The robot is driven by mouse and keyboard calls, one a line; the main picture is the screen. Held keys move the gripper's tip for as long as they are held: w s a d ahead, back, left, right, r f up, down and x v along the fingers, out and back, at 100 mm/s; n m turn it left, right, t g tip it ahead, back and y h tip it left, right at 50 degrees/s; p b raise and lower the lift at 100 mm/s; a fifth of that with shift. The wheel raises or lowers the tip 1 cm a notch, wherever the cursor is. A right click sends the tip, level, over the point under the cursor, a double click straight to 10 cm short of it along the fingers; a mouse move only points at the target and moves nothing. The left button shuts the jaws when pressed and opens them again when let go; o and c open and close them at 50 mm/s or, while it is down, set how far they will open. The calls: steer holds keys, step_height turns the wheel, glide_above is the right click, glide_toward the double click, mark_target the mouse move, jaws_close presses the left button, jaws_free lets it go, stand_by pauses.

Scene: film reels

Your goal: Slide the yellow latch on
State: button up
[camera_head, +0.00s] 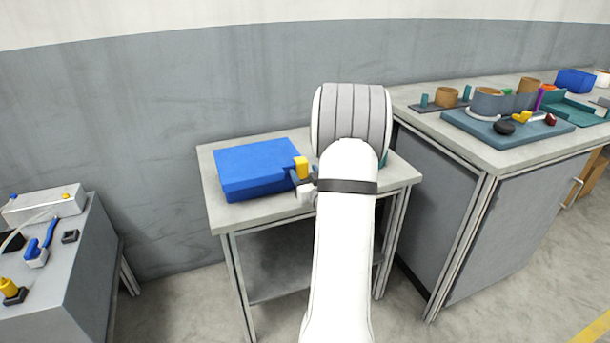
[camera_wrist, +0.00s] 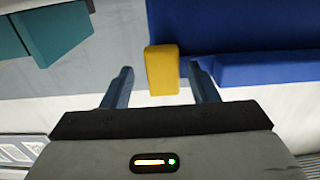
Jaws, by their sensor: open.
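The yellow latch (camera_head: 301,167) is a small block at the right side of a blue box (camera_head: 256,168) on the small table. In the wrist view the yellow latch (camera_wrist: 162,70) stands ahead of and between the fingers of my gripper (camera_wrist: 160,86), nearer the right finger. The blue box (camera_wrist: 262,68) fills the upper right there. My gripper is open, with nothing held between its fingers. Whether the right finger touches the latch or box is unclear. In the head view my arm hides most of the gripper (camera_head: 308,185) and the table's right part.
A teal object (camera_wrist: 55,30) lies to the left in the wrist view. The small table (camera_head: 225,213) has a bare front strip. A bench (camera_head: 485,152) at the right carries a blue board (camera_head: 550,130) and several parts. A grey cabinet (camera_head: 75,245) stands at the left.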

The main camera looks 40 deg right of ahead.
steer(key=shift+s, duration=0.15)
steer(key=v, duration=0.7)
steer(key=shift+s, duration=0.25)
steer(key=shift+a, duration=0.1)
